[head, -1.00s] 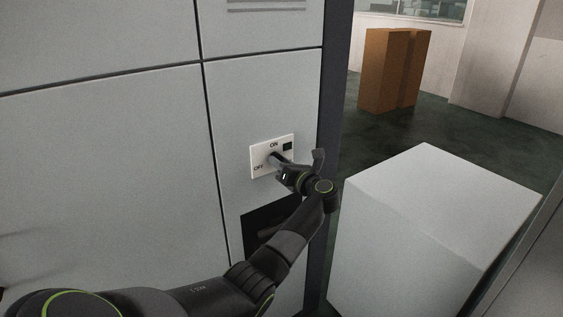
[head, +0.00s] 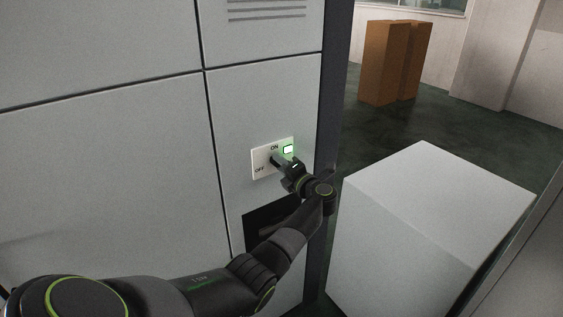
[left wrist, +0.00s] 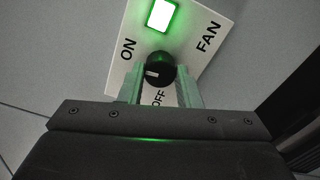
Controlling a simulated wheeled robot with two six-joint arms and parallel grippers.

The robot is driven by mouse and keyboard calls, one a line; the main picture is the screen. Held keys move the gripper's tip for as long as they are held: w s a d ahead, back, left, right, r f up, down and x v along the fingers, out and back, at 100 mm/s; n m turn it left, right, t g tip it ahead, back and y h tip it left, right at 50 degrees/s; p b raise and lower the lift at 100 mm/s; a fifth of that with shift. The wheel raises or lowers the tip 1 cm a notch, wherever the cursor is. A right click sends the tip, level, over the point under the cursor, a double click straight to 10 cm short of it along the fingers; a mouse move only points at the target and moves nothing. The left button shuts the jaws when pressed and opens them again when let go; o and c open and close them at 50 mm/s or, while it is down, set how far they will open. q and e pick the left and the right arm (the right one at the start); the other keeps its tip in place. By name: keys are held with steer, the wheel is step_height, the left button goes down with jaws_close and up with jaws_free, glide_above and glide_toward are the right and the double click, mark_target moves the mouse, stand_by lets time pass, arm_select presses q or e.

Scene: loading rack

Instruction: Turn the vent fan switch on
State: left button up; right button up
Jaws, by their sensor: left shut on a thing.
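The fan switch is a white plate (head: 258,170) on the grey wall panel, marked ON, OFF and, in the left wrist view, FAN. Its square indicator light (head: 288,149) glows green, and the lit square (left wrist: 162,15) fills the top of the left wrist view. The round black knob (left wrist: 160,68) has a white mark pointing to the left in that view, on the side of the ON label. My left gripper (head: 278,159) is shut on the knob, one finger on each side; the fingers also show in the left wrist view (left wrist: 160,82). My right gripper is not in view.
A dark recessed slot (head: 262,222) lies below the switch plate. The panel's dark edge post (head: 334,110) stands to its right. A large pale box (head: 425,205) stands beyond it, and brown boxes (head: 385,65) stand on the dark floor behind.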

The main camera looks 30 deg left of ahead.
arm_select(q)
steer(key=shift+m, duration=0.6)
steer(key=shift+p, duration=0.3)
steer(key=o, duration=1)
steer(key=shift+c, duration=0.2)
steer(key=shift+d, duration=0.15)
steer(key=b+v, duration=0.5)
steer(key=v, duration=1.2)
steer(key=shift+s+d+f, duration=0.1)
